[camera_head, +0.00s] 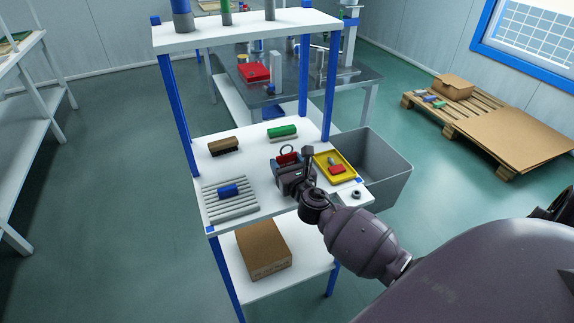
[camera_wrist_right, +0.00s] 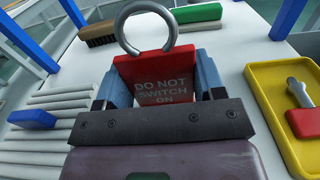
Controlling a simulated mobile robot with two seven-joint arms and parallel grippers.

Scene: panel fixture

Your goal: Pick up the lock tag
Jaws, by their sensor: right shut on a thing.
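The lock tag (camera_wrist_right: 160,80) is a red block lettered "DO NOT SWITCH ON" with a grey ring (camera_wrist_right: 127,47) at its top. In the right wrist view it sits upright between the two blue-grey fingers of my right gripper (camera_wrist_right: 160,88), which is shut on it. In the head view the tag (camera_head: 287,158) and my right gripper (camera_head: 291,166) are over the middle of the white shelf (camera_head: 262,198). The gripper hides the tag's lower part, so I cannot tell whether it touches the shelf. My left gripper is not in view.
A ribbed grey rack (camera_head: 238,207) with a blue block (camera_head: 228,191) is left. Brushes (camera_head: 223,145) (camera_head: 282,132) lie behind. Blue posts (camera_head: 329,90) hold an upper shelf (camera_head: 240,34). A grey bin (camera_head: 385,150) stands right.

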